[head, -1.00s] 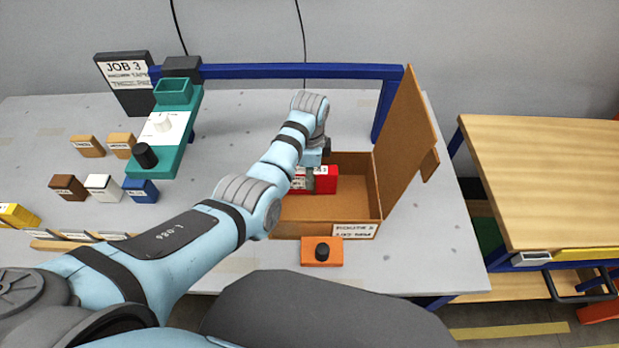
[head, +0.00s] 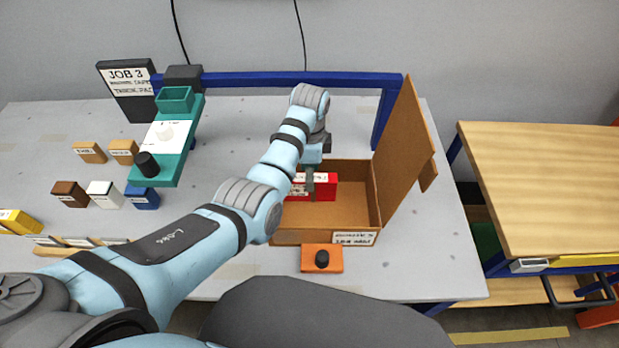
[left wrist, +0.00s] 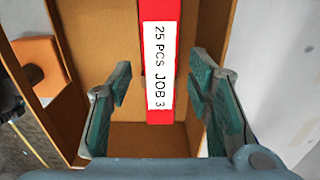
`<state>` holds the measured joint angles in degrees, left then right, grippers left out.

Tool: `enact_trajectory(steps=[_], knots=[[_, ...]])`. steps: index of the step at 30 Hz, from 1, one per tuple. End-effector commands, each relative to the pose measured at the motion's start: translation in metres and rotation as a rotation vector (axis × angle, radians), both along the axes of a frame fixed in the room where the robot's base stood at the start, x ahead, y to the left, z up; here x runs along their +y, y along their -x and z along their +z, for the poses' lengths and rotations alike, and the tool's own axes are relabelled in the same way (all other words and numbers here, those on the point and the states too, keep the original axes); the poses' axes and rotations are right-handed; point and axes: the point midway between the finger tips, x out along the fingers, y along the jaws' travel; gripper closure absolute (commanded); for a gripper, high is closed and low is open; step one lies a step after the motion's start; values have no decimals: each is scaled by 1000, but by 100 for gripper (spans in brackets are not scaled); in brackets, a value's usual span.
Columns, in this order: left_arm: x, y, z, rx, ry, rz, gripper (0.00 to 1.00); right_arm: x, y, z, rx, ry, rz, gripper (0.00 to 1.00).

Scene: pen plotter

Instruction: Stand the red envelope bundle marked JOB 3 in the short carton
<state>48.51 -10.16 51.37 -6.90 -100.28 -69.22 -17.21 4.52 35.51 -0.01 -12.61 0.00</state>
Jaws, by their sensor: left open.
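The red envelope bundle (head: 325,188) stands upright inside the open brown carton (head: 372,205), towards its back wall. In the left wrist view the red bundle (left wrist: 158,10) has a white label reading 25 PCS JOB 3. My left gripper (head: 309,184) is over the carton, just above the bundle. In the left wrist view my left gripper (left wrist: 165,95) is open, with one finger on each side of the bundle and gaps between. The bundle's lower part is hidden by the carton's front and my arm. My right gripper is not in view.
The carton's raised flap (head: 405,140) stands on its right. An orange button box (head: 322,258) sits before it. A blue frame (head: 290,79) crosses behind. A teal device (head: 160,166) and several small boxes lie left. A wooden table (head: 545,180) stands at right.

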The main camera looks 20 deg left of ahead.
Motion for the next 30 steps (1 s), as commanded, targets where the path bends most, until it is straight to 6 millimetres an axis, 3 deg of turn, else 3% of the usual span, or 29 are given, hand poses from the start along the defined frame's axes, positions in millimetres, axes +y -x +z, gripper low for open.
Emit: enact_trajectory(steps=[1,3,9,30], knots=[[0,-2,20,-5,1,0,54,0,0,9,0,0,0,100],[0,-2,40,-5,1,0,54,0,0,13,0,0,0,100],[0,-1,76,-2,0,0,54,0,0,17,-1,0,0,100],[-1,0,81,0,0,-2,54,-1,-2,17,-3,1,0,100]])
